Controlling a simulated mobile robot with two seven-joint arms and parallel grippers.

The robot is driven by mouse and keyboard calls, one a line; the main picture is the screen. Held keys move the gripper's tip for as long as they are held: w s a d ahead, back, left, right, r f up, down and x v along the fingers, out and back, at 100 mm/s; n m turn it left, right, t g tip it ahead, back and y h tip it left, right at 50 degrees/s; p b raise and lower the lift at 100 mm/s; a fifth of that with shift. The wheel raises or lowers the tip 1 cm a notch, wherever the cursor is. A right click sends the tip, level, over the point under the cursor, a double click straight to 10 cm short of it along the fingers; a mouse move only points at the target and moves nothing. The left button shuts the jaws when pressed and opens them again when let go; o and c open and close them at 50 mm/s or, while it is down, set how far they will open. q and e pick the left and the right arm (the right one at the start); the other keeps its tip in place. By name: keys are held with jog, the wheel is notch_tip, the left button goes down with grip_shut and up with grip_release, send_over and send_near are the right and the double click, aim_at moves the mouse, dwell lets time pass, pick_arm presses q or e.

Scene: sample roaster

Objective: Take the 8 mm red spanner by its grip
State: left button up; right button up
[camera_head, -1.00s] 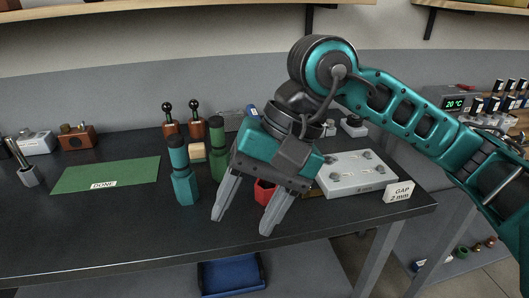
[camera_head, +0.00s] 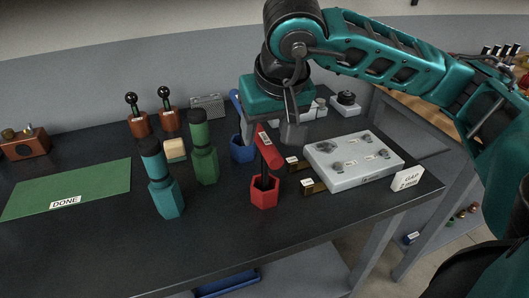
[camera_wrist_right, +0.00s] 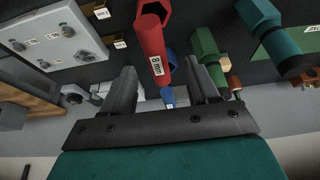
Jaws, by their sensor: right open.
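The red spanner (camera_head: 266,142) stands in a red holder (camera_head: 264,193), grip up, leaning slightly. In the right wrist view the grip (camera_wrist_right: 151,38) with its "8 mm" label lies between the two fingers. My right gripper (camera_head: 271,137) is open at the upper part of the grip. Its fingers, seen in the right wrist view (camera_wrist_right: 160,72), stand on either side with gaps, not closed on it. In the head view one finger is partly hidden behind the grip. My left gripper is not in view.
A blue holder (camera_head: 242,150) with a blue spanner (camera_head: 235,101) stands close behind. Green (camera_head: 204,160) and teal (camera_head: 165,195) holders with grips stand to the left. A grey gauge plate (camera_head: 350,160) lies right, near the GAP card (camera_head: 407,179). The front of the table is clear.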

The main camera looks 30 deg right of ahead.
aim_at(266, 139)
jog(key=x, duration=0.5)
jog(key=shift+w+d+f, duration=0.25)
jog(key=shift+d+f, duration=0.05)
jog(key=shift+d, duration=0.05)
grip_shut()
jog(key=shift+r, duration=0.1)
dwell(0.3)
